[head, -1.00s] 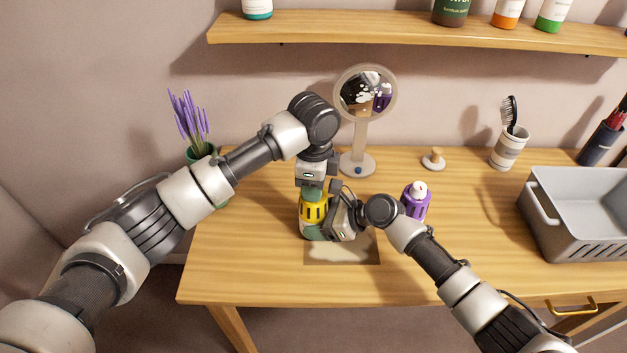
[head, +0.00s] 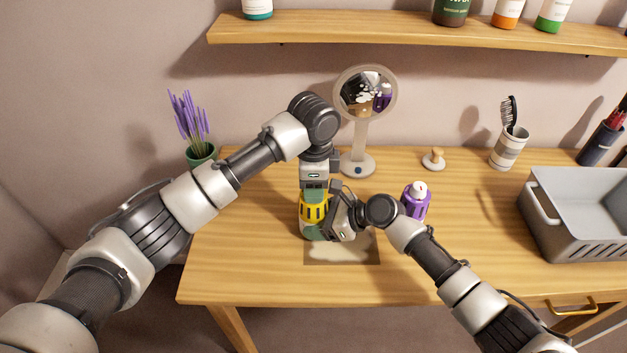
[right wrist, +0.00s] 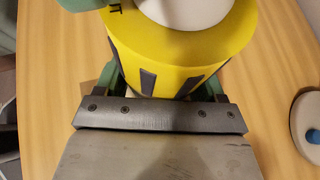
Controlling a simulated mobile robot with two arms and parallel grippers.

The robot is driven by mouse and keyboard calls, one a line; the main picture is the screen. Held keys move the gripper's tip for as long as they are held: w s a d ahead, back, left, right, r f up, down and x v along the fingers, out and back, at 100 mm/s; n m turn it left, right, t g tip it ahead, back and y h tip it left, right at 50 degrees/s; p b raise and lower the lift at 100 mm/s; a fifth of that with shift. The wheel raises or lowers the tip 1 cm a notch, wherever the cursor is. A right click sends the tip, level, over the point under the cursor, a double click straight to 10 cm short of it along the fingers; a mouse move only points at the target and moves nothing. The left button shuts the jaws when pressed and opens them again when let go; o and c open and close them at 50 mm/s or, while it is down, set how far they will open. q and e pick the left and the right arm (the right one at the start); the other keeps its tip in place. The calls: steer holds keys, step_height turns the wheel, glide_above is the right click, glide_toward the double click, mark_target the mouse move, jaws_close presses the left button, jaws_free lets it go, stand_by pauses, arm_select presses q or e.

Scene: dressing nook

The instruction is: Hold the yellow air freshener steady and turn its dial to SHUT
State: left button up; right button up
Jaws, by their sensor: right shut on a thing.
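The yellow air freshener (head: 313,208) stands on the table, with dark slots around its yellow body. It also shows close up in the right wrist view (right wrist: 190,58), with a white round part (right wrist: 185,10) on top and part of some dark lettering. My right gripper (head: 325,228) is shut on its lower body from the right, green fingers on both sides. My left gripper (head: 314,195) points down over its top, which it hides in the head view. A green finger shows at the right wrist view's upper left, apart from the white part, so it looks open. The dial's setting cannot be read.
A purple bottle (head: 416,201) stands close right of my right wrist. A potted lavender (head: 200,153) stands left; a grey crate (head: 570,235) stands right.

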arm_select(q)
steer(key=shift+o, duration=1.4)
steer(key=shift+r, duration=0.15)
step_height(320, 180, up, 12)
step_height(320, 180, down, 12)
steer(key=m, duration=0.4)
steer(key=shift+f, duration=0.2)
steer(key=c, duration=1)
